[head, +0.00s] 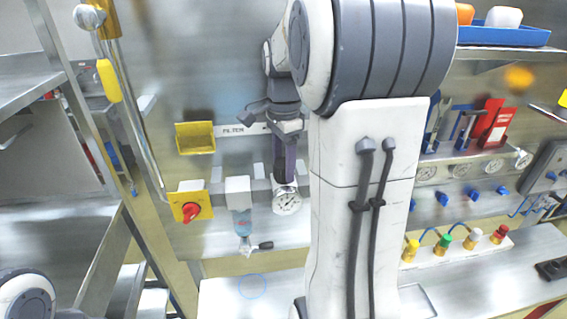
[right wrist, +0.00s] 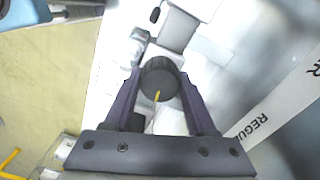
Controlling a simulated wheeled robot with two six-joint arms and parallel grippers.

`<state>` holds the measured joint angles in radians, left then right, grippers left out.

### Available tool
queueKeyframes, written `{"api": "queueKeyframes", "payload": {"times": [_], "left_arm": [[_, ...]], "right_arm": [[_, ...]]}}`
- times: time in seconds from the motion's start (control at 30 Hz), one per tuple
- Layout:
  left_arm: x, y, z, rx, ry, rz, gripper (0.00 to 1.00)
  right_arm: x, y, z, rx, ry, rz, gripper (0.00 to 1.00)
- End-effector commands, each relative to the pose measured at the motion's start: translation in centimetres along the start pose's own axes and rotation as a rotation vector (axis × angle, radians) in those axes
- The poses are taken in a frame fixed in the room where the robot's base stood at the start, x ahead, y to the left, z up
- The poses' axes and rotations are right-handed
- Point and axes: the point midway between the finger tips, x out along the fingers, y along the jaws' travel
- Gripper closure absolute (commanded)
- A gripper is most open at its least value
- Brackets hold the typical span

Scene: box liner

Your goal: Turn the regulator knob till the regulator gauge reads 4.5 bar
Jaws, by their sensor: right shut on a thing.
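The regulator knob (right wrist: 160,80) is a dark round knob with a yellow mark, seen face-on in the right wrist view. My right gripper (right wrist: 161,76) has its two purple fingers on either side of the knob and is shut on it. In the head view my right gripper (head: 285,172) comes down just above the regulator gauge (head: 287,199) and hides the knob. The gauge is a round white dial; its needle and numbers are too small to read surely. My left gripper is not in view.
Left of the gauge are a clear filter bowl (head: 241,222) and a red switch on a yellow plate (head: 189,211). A yellow bin (head: 195,138) hangs above. My right arm covers the panel's middle. Several small gauges and blue knobs are at right.

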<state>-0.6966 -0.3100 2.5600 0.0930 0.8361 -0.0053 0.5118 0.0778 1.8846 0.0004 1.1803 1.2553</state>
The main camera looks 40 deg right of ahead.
Motion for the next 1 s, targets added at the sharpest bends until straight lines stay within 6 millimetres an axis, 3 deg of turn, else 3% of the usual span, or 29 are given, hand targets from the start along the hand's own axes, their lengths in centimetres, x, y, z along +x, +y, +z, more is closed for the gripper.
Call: {"api": "queueKeyframes", "payload": {"times": [0.4,0.93,0.97,1.0], "left_arm": [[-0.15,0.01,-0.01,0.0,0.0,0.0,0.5],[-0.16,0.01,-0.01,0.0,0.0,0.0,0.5],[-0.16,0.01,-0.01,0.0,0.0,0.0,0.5],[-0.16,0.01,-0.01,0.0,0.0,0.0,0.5]], "right_arm": [[-0.31,-0.21,-0.18,0.183,0.006,-0.011,0.99],[-0.32,-0.22,-0.18,0.208,0.006,-0.012,0.99],[-0.32,-0.22,-0.19,0.208,0.006,-0.012,0.4],[-0.31,-0.2,-0.17,0.207,0.005,-0.011,0.24]]}}
